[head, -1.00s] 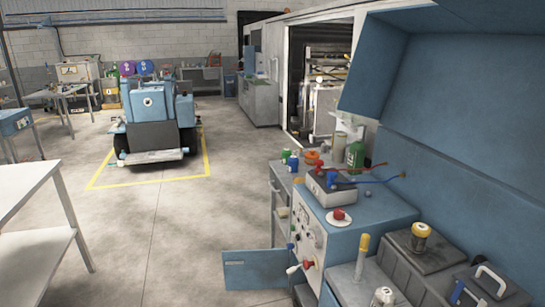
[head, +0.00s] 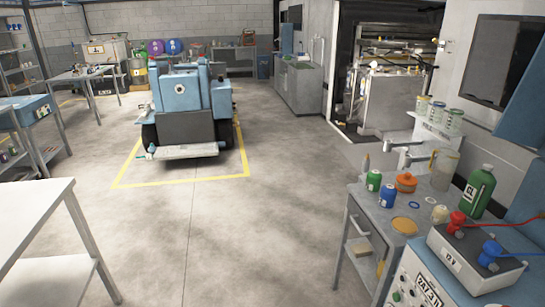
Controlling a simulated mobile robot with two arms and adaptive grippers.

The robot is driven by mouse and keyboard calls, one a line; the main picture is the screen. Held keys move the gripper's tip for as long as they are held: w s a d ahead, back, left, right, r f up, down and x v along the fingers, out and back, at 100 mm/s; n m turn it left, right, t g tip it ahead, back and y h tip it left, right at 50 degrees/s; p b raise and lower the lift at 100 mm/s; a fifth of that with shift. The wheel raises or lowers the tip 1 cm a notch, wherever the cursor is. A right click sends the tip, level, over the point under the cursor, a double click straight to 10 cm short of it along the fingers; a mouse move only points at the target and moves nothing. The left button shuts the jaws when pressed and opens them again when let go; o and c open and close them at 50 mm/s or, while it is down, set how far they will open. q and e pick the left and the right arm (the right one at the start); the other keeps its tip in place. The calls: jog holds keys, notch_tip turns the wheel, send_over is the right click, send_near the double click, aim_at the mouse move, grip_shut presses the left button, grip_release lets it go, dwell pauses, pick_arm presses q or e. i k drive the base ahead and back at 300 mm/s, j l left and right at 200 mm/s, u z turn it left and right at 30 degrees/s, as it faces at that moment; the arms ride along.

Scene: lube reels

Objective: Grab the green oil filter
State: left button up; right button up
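A small green canister with a white label (head: 374,180), which looks like the green oil filter, stands upright on the grey bench top (head: 372,208) at the right. A similar blue canister (head: 388,195) stands just to its right and nearer to me. A larger green bottle (head: 478,190) stands further right on the same bench. Neither of my grippers shows in the head view.
A machine with red and blue clamps (head: 475,262) stands at the lower right. A white table (head: 35,220) is at the left. A blue vehicle (head: 190,105) stands inside yellow floor lines. The grey floor (head: 250,245) between table and bench is clear.

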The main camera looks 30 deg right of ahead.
aim_at(373, 182)
jog(key=i+z, duration=0.15)
jog(key=i, duration=0.4)
jog(key=i+j+z, duration=0.15)
jog(key=i, duration=0.4)
jog(key=i+j+z, duration=0.15)
jog(key=i, duration=0.35)
jog(key=i+j+z, duration=0.15)
jog(key=i+j, duration=0.2)
jog(key=i, duration=0.15)
